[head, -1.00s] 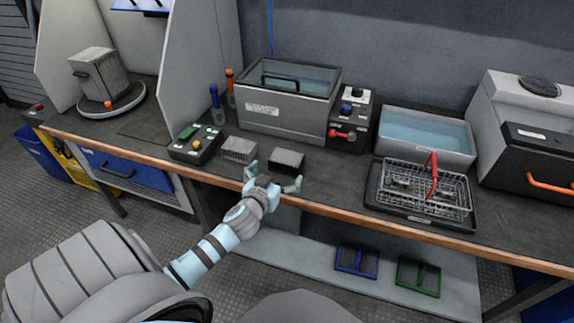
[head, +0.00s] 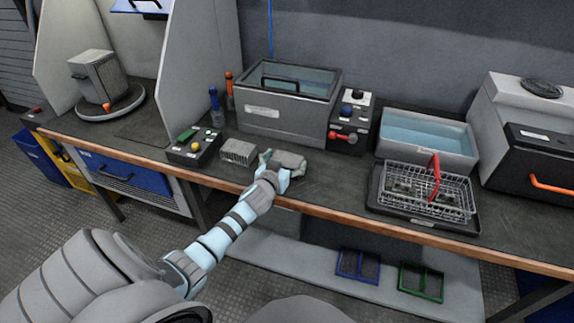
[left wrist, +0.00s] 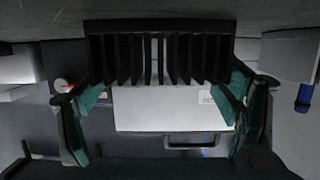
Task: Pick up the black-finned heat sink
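The black-finned heat sink fills the upper middle of the left wrist view (left wrist: 160,57), its dark fins facing the camera. My left gripper (left wrist: 165,100) has one teal-padded finger near each side of it. The gap between fingers about matches the sink's width; I cannot tell whether the pads press on it. In the head view my left gripper (head: 283,164) is at the heat sink's place near the bench's front edge and largely covers it. A lighter finned heat sink (head: 238,151) stands just left of it. My right gripper is not in view.
Behind the gripper stands a grey bath (head: 285,118) with a handle. A button box (head: 194,147) is left, a switch unit (head: 350,122) right. A wire basket (head: 430,190) on a black tray stands farther right. Bench space between gripper and basket is clear.

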